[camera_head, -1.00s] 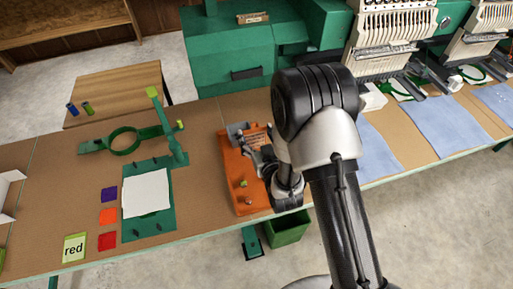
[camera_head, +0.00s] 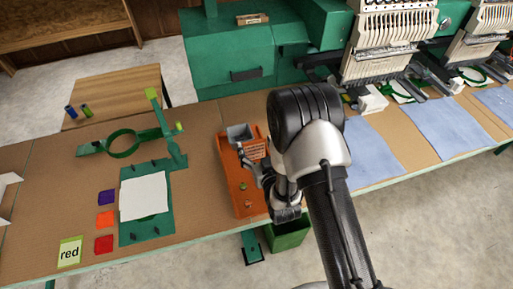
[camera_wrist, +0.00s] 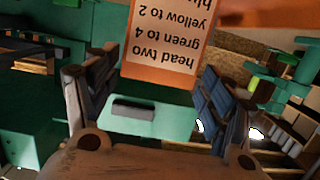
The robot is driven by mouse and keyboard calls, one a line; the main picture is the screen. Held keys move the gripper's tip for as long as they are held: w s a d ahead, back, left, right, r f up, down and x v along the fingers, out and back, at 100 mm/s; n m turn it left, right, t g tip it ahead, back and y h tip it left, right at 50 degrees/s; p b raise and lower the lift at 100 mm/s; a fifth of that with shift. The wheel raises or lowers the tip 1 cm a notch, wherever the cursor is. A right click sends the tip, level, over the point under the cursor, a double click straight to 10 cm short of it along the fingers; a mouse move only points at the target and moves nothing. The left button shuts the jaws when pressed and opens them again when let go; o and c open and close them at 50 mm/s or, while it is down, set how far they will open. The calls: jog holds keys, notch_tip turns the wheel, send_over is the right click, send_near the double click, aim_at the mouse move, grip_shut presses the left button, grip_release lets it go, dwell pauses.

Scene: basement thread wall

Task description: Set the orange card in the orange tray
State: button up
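The orange tray (camera_head: 228,178) lies on the table beside my arm. An orange-bordered card (camera_head: 254,150) with printed lines stands or leans at its far right part. In the wrist view this card (camera_wrist: 160,45) is upside down, reading "head two, green to 4, yellow to 2"; its lower text is cut off. My gripper (camera_wrist: 155,85) has its fingers wide apart, one to each side of the card in that view, with no clear contact. In the head view my gripper (camera_head: 262,172) is over the tray's right side, partly hidden by my arm. A plain orange square (camera_head: 105,219) lies on the table at left.
A grey box (camera_head: 239,132) sits at the tray's far end and small pegs stand in the tray. Purple (camera_head: 106,197) and red (camera_head: 104,244) squares and a "red" card (camera_head: 69,252) lie left. A green cabinet (camera_head: 228,55) stands behind; blue cloths lie right.

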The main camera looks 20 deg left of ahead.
jog(key=shift+o, duration=1.2)
jog(key=shift+r, duration=0.2)
jog(key=p+v, duration=0.1)
jog(key=v, duration=1.1)
jog(key=shift+p, duration=0.35)
jog(key=shift+r, duration=0.1)
